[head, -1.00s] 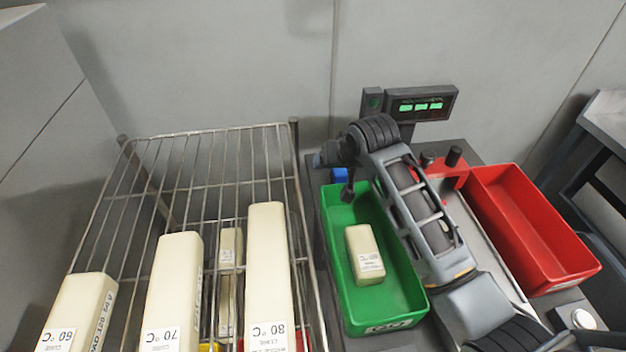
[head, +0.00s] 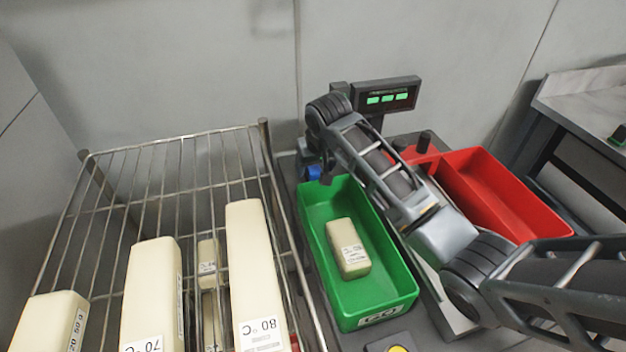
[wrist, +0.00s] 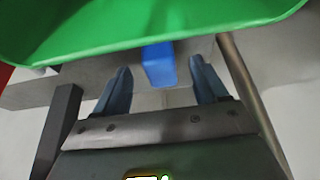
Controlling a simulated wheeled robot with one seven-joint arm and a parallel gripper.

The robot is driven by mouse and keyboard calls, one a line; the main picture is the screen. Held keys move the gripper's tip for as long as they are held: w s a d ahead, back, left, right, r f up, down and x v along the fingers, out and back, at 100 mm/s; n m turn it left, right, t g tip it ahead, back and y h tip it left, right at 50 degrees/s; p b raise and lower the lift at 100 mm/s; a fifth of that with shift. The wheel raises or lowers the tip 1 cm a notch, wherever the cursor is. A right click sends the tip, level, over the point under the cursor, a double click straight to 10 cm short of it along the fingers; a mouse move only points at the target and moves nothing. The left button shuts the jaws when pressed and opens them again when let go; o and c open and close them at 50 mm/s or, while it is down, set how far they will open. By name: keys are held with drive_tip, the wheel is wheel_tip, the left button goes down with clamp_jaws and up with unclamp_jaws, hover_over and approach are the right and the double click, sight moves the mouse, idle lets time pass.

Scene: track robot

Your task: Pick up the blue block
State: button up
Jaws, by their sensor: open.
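The blue block (head: 312,173) sits beyond the far left corner of the green bin in the head view, partly hidden by my arm. In the wrist view the blue block (wrist: 159,66) shows between the two finger tips, just beyond the green bin's rim. My gripper (wrist: 161,66) is open, with one finger to each side of the block in the picture. I cannot tell whether either finger touches it. In the head view my gripper (head: 328,177) is small and dark, right beside the block.
The green bin (head: 398,300) holds a cream block (head: 348,249). A red bin (head: 505,190) stands to the right, and a display (head: 386,97) stands behind. A wire rack (head: 180,150) with several long cream blocks is at the left. The wall is close behind.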

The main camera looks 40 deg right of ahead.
sight(314, 168)
drive_tip(key=shift+b+x, duration=1.35)
drive_tip(key=shift+x, duration=0.1)
drive_tip(key=shift+r, duration=0.1)
drive_tip(key=c, duration=1.1)
drive_tip(key=shift+c, duration=0.2)
wheel_tip(314, 168, up, 10)
